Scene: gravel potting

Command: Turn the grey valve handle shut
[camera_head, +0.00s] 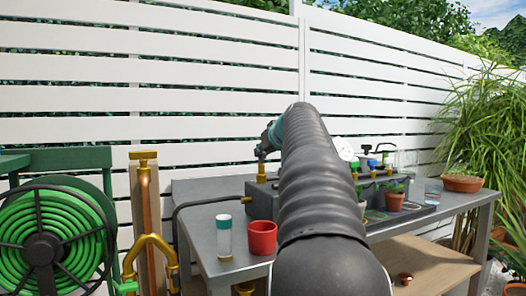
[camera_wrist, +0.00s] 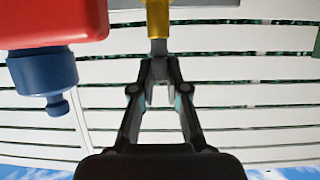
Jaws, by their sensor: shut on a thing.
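My gripper (camera_wrist: 160,90) is in the middle of the wrist view, its two dark fingers drawn in around a small grey handle (camera_wrist: 158,47). The grey handle joins a yellow brass valve body (camera_wrist: 158,18) at the top edge. In the head view, my gripper (camera_head: 263,150) shows partly behind my dark arm, just above the brass valve body (camera_head: 261,173) on the grey bench box. The fingertips are too small there to make out, and the handle's angle cannot be told clearly.
A red block (camera_wrist: 50,22) and a blue knob (camera_wrist: 45,75) are close by at left in the wrist view. On the bench (camera_head: 195,205) stand a red cup (camera_head: 262,238), a clear tube (camera_head: 224,240) and potted plants. A green hose reel (camera_head: 45,245) is at left; a white fence stands behind.

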